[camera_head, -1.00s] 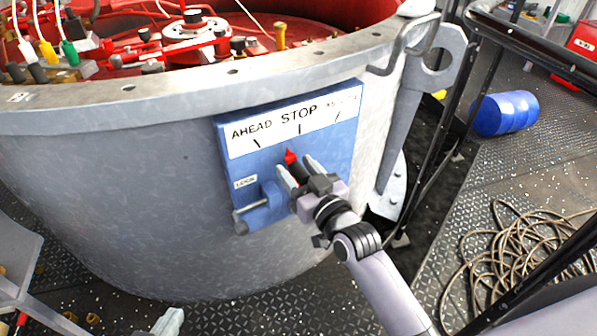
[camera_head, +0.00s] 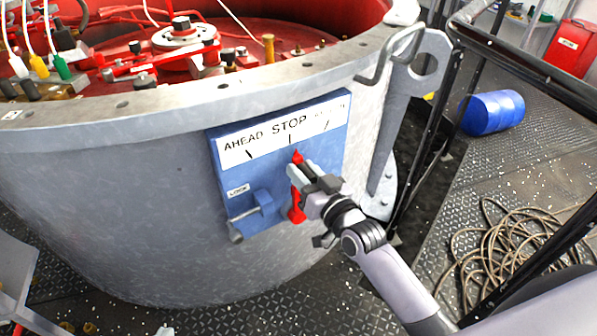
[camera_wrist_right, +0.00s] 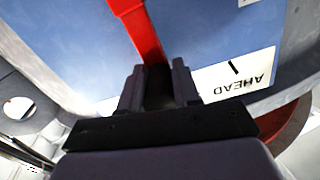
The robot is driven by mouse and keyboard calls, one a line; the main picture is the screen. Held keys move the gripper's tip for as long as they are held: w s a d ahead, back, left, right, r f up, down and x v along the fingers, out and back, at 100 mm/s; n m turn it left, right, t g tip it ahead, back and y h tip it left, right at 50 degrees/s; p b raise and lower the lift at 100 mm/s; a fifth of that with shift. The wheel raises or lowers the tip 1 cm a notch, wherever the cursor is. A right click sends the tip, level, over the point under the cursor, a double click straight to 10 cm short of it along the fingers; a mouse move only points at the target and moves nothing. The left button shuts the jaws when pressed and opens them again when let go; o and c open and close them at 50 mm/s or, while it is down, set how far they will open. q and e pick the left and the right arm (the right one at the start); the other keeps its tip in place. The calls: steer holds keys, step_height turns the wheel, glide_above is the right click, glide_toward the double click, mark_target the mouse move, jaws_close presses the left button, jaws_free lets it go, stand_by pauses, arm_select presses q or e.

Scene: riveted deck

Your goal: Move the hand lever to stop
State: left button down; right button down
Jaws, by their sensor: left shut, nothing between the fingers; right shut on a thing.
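Only a pale tip of my left gripper (camera_head: 165,331) shows at the bottom edge of the head view.
A lock (camera_head: 258,203) with a metal bar sits at the panel's lower left. The grey drum (camera_head: 120,200) has red machinery inside. A lifting lug (camera_head: 405,130) and black railing stand right of the panel. A coiled rope (camera_head: 500,250) and blue barrel (camera_head: 493,112) lie on the deck.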

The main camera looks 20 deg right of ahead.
steer(key=c, duration=1.1)
jaws_free()
steer(key=shift+d, duration=0.1)
steer(key=shift+o, duration=1.2)
arm_select(q)
steer(key=shift+w+d+r, duration=0.15)
steer(key=shift+r, duration=0.05)
arm_select(e)
steer(key=shift+s+d, duration=0.1)
steer(key=shift+s, duration=0.45)
arm_select(q)
steer(key=shift+s+a+f+p, duration=0.2)
steer(key=shift+a+p, duration=0.45)
steer(key=shift+p, duration=0.25)
arm_select(e)
steer(key=v, duration=0.6)
arm_select(q)
steer(key=shift+d, duration=0.1)
